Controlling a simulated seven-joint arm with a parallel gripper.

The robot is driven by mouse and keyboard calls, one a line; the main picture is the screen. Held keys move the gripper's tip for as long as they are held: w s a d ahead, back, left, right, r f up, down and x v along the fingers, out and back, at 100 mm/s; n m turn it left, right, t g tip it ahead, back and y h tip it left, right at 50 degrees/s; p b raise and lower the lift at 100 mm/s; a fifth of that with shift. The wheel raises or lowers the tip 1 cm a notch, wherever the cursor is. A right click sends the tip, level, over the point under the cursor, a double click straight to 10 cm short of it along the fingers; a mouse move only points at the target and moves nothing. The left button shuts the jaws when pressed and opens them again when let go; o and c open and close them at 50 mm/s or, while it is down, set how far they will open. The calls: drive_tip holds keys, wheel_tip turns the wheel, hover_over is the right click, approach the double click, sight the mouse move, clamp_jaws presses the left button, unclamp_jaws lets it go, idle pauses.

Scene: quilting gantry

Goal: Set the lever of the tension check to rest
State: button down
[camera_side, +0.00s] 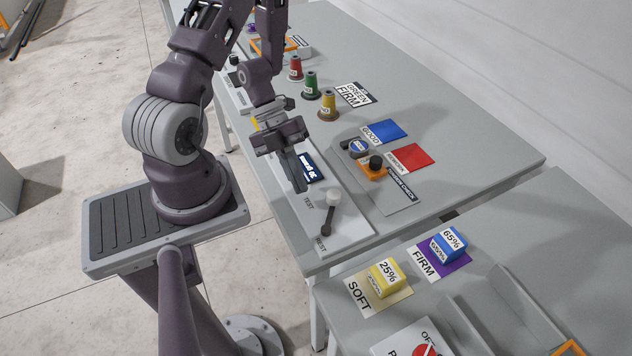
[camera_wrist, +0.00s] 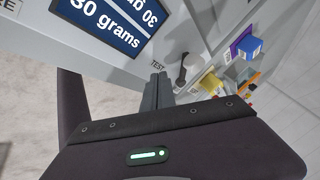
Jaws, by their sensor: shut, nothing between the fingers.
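The tension check is a pale plate (camera_side: 352,234) at the table's front edge, with TEST and REST printed on it. Its lever (camera_side: 328,218) has a dark arm and a white knob; the knob is at the TEST end and the dark end is near REST. The lever shows partly in the wrist view (camera_wrist: 182,70), just beyond my fingertips. A dark blue display (camera_side: 314,170) reads "30 grams" in the wrist view (camera_wrist: 105,20). My gripper (camera_side: 300,188) is shut and empty, pointing down beside the display, apart from the lever. It also shows in the wrist view (camera_wrist: 158,82).
Right of the plate is a grey board with an orange block (camera_side: 372,173) and black knob. Blue (camera_side: 384,131) and red (camera_side: 410,158) cards lie behind. Spools (camera_side: 328,106) stand farther back. A second table holds yellow (camera_side: 384,278) and blue (camera_side: 449,244) blocks.

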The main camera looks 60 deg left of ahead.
sight(331, 209)
drive_tip(key=shift+w+d, duration=1.3)
drive_tip(key=shift+w, duration=0.25)
drive_tip(key=shift+w, duration=0.1)
drive_tip(key=w+m+g, duration=0.1)
drive_tip(key=m, duration=0.1)
drive_tip(key=w+d+m+g, duration=0.1)
drive_tip(key=w+m, duration=0.1)
drive_tip(key=shift+d+g, duration=0.2)
drive_tip(key=shift+g, duration=0.2)
drive_tip(key=shift+w+d, duration=1.05)
drive_tip(key=shift+d, duration=0.05)
drive_tip(key=shift+w+d, duration=0.4)
drive_tip(key=shift+d, duration=0.25)
